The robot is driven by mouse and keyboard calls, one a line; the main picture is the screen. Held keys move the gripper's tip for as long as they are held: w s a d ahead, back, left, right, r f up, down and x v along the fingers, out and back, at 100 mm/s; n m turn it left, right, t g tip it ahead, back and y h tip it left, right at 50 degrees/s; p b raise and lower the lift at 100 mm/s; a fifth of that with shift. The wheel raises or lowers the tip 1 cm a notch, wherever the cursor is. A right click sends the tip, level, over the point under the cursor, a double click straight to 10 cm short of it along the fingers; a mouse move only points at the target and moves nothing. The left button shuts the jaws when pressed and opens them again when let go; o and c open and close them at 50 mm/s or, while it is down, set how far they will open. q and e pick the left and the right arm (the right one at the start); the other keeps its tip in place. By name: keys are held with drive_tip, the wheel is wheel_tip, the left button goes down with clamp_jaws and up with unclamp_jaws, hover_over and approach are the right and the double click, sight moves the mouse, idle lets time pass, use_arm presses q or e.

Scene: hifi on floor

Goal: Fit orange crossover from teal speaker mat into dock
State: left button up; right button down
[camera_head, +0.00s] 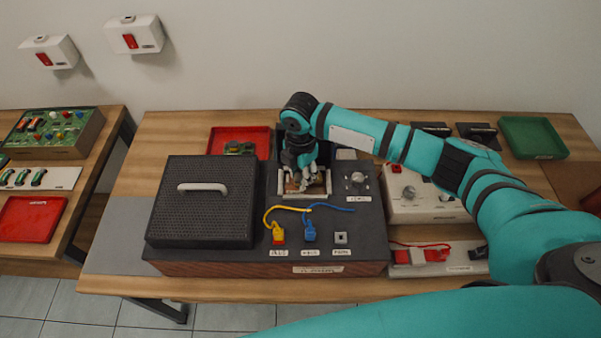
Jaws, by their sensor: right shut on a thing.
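My right gripper (303,183) points down into the light-framed dock opening (286,196) in the top of the dark hifi cabinet (210,253). It is shut on a small brownish-orange part, most likely the orange crossover (314,188), which is mostly hidden by the fingers. The part is at or within the frame; I cannot tell whether it is seated. I cannot make out a teal speaker mat. My left gripper is not in view.
A black speaker grille (205,218) with a pale handle covers the cabinet's left side. Blue and yellow plugs (310,232) with wires stand in front of the dock. A red tray (238,138) is behind, and a green tray (533,137) at the far right.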

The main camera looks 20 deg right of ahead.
drive_tip(key=c, duration=0.9)
unclamp_jaws()
drive_tip(key=shift+r, duration=0.1)
wheel_tip(320, 180, up, 12)
drive_tip(key=shift+f, duration=0.1)
wheel_tip(320, 180, up, 8)
drive_tip(key=p, duration=0.9)
